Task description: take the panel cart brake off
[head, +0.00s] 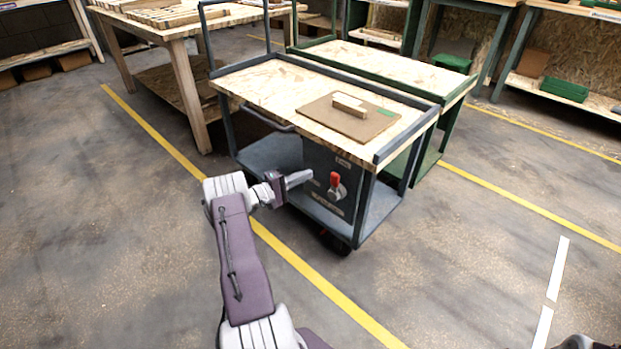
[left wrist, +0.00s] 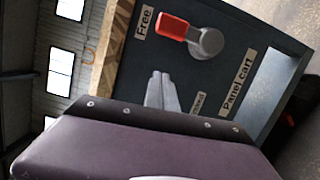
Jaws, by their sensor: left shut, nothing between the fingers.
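The panel cart (head: 272,153) is a blue-grey cart with a chipboard top, standing in the middle of the head view. Its dark end panel carries the brake lever (head: 336,181), a red handle on a round grey hub. In the left wrist view the lever (left wrist: 175,27) points toward the label "Free" (left wrist: 145,20). A "Panel cart" label (left wrist: 237,85) sits below, and another label (left wrist: 198,103) is partly hidden by my fingers. My left gripper (head: 303,178) is shut and empty, in front of the panel. Its fingertips (left wrist: 161,77) are beside the lever, apart from it.
A brown board (head: 345,122) with a small wooden block (head: 349,104) lies on the cart top. A green cart (head: 375,65) stands close behind. A wooden table (head: 178,70) is at the left. Yellow floor lines (head: 320,280) run past the cart; the front floor is clear.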

